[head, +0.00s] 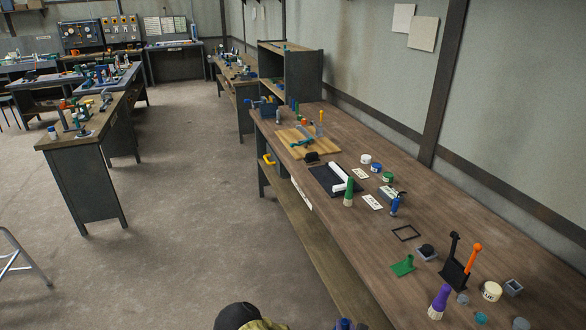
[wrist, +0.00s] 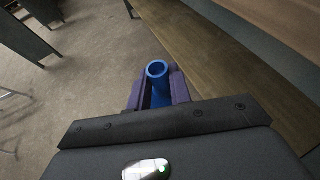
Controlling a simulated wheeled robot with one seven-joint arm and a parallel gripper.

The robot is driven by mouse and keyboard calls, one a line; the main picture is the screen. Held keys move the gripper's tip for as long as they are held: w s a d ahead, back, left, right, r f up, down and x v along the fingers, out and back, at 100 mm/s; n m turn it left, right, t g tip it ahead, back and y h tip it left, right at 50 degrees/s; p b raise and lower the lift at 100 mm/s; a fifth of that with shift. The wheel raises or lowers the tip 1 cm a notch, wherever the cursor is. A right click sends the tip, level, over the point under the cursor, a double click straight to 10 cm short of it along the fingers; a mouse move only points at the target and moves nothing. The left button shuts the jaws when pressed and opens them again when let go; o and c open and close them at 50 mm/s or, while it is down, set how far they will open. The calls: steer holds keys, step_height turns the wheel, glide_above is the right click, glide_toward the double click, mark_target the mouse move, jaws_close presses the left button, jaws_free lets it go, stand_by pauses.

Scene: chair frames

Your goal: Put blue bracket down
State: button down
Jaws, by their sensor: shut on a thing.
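My gripper (wrist: 158,98) shows in the wrist view with its purple fingers shut on the blue bracket (wrist: 157,70). Only a round, hollow, tube-like end of the bracket shows above the fingers; the rest is hidden between them. The gripper is out over the floor side of the long workbench (head: 460,232), beside its wooden lower shelf. In the head view only a small dark blue and purple bit (head: 343,324) shows at the bottom edge, and I cannot tell the bracket from the fingers there.
On the bench's near part stand a purple-handled brush (head: 439,302), a green scraper (head: 403,266), a black holder with an orange handle (head: 456,272) and small pots. A black frame (head: 406,233) lies flat. Bare wood shows along the bench's front edge. Wooden lower shelf (head: 310,235) is clear.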

steer(key=shift+s+d+f, duration=0.1)
steer(key=shift+s+f, duration=0.15)
steer(key=shift+f, duration=0.1)
steer(key=f, duration=0.2)
steer(key=s+f, duration=0.1)
steer(key=f, duration=0.2)
steer(key=shift+s+f, duration=0.25)
steer(key=shift+f, duration=0.1)
